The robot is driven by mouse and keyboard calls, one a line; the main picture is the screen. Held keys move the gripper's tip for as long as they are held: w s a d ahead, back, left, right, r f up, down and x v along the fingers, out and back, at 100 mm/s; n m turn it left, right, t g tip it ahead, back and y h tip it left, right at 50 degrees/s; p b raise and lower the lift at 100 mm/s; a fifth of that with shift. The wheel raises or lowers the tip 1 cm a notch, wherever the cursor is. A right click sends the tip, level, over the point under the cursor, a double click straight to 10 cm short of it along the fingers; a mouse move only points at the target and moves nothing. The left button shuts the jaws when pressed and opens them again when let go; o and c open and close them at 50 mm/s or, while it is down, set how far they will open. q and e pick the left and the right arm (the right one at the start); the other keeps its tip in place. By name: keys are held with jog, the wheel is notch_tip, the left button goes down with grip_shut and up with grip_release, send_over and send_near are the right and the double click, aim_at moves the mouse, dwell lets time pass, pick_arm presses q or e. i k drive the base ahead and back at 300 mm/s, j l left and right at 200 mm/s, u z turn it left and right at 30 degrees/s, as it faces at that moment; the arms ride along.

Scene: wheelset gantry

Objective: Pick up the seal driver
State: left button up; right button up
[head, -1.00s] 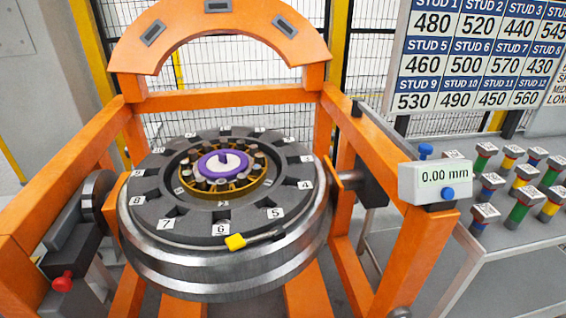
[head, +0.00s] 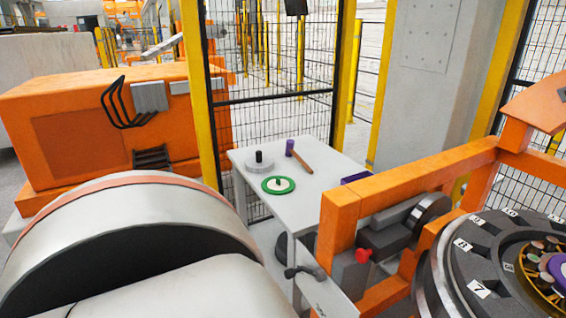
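A white side table (head: 315,205) stands left of the orange gantry. On it lies a grey disc with a black knob (head: 259,163) at the back left. A green disc with a pale centre and a dark knob (head: 278,185) lies in front of it. A mallet with a purple head and a wooden handle (head: 301,160) lies to the right. I cannot tell for certain which of these is the seal driver; the two knobbed discs look most like one. Neither of my grippers is in view.
The orange gantry frame (head: 341,220) with a red knob (head: 363,256) stands right of the table, beside the dark numbered wheel (head: 478,265). A purple item (head: 355,178) lies at the table's right edge, partly hidden. A mesh fence (head: 270,110) runs behind. The table's front is clear.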

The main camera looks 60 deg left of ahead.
aim_at(257, 164)
jog(key=u, duration=2.15)
jog(key=i+j+u, duration=0.2)
jog(key=i+u, duration=0.15)
jog(key=i, duration=0.15)
jog(key=i+j+u, duration=0.1)
jog(key=i, duration=0.55)
jog(key=i+j+u, duration=0.1)
jog(key=i, duration=0.6)
